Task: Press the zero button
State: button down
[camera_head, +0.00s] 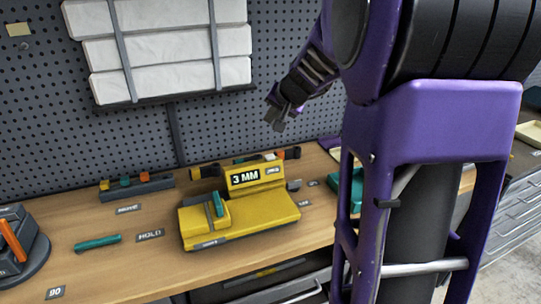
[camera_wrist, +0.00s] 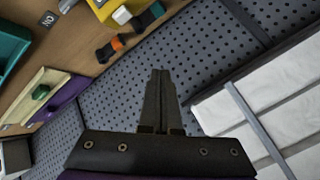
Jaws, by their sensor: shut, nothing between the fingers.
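A yellow gauge device (camera_head: 255,216) stands on the wooden bench, with a display reading 3 MM and a teal lever on its left part. A small pale label or button (camera_head: 272,171) sits right of the display; its lettering is too small to read. A grey block (camera_head: 294,185) sticks out at the device's right side. In the wrist view only a corner of the yellow device (camera_wrist: 101,8) shows, with a whitish block (camera_wrist: 122,15) beside it. I cannot tell which part is the zero button. My gripper (camera_head: 276,122) is shut and empty, raised above and behind the device, apart from it; its fingers (camera_wrist: 160,74) point toward the pegboard.
A pegboard wall (camera_head: 60,100) with strapped white packs (camera_head: 165,50) rises behind the bench. A teal bar (camera_head: 98,243), a rack with coloured blocks (camera_head: 137,188) and a dark holder (camera_head: 15,245) lie left. A teal tray (camera_head: 346,190) stands right, partly behind my arm.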

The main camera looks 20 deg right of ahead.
jog(key=shift+f, duration=0.15)
jog(key=b, duration=0.4)
send_over(271, 162)
notch_tip(271, 162, down, 8)
jog(key=shift+r, duration=0.2)
jog(key=shift+f+b, duration=0.45)
jog(key=shift+b, duration=0.25)
jog(key=shift+f, duration=0.2)
dwell(1.1)
jog(key=shift+f+b, duration=0.25)
jog(key=shift+b, duration=0.4)
jog(key=shift+f+b, duration=0.5)
jog(key=shift+b, duration=0.1)
dwell(0.4)
jog(key=shift+r, duration=0.1)
dwell(0.3)
jog(key=shift+r+p, duration=0.65)
jog(key=shift+r, duration=0.15)
